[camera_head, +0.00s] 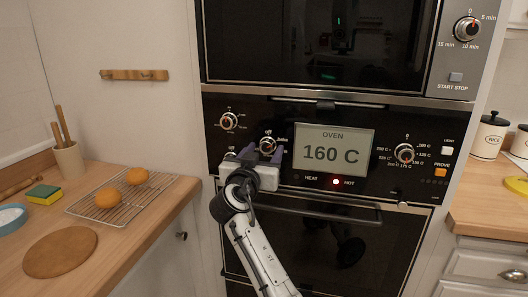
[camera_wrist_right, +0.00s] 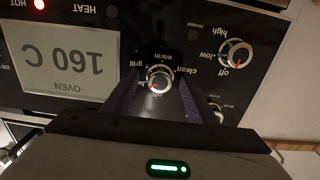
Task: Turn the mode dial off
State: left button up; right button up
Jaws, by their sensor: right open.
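The mode dial (camera_head: 267,144) is a silver knob on the black oven panel, left of the display. In the wrist view, which is upside down, the mode dial (camera_wrist_right: 158,78) has printed words around it, among them "warm", "clean" and "grill". Its red mark is toward the lower left there; the label it points at is too small or covered to read. My right gripper (camera_head: 263,153) is at the panel just below the dial in the head view. In the wrist view my right gripper (camera_wrist_right: 158,84) is open, its dark fingers on either side of the dial; contact cannot be told. My left gripper is not in view.
The display (camera_head: 334,151) reads "OVEN 160 C", with the red HOT light (camera_head: 336,182) lit. The temperature dial (camera_head: 404,153) and oven handle (camera_head: 325,210) are nearby.

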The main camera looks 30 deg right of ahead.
jog(key=c, duration=1.1)
jog(key=shift+o, duration=0.3)
jog(key=shift+n, duration=0.8)
jog(key=n+p, duration=0.1)
jog(key=n, duration=0.2)
jog(key=shift+r, duration=0.1)
jog(key=n+p, duration=0.2)
jog(key=n, duration=0.2)
jog(key=shift+s+n, duration=0.1)
jog(key=shift+n, duration=0.2)
jog(key=shift+n+p, duration=0.7)
jog(key=shift+n, duration=0.7)
